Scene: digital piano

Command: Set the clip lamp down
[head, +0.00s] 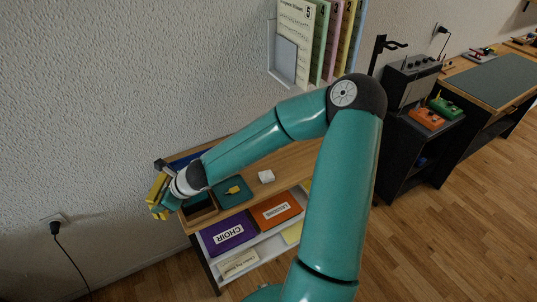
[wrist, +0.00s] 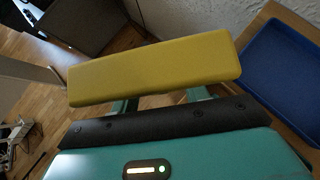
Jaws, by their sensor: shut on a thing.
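My gripper (head: 160,196), teal with yellow finger ends, is at the left end of the wooden piano-side shelf top (head: 297,158), above its edge. It is shut, but its grip is largely hidden. A small dark block with a short grey stem (head: 160,165) shows just behind it and looks like part of the clip lamp; I cannot tell whether it touches the shelf. In the wrist view a broad yellow bar (wrist: 155,70) of my gripper crosses the middle and hides what lies between the fingers.
A blue tray (wrist: 286,62) lies on the shelf top close to my gripper. A dark green tray with a yellow item (head: 233,190), a small open wooden box (head: 200,212) and a white block (head: 266,176) are nearby. Bare wood is free right of the block. The wall stands behind.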

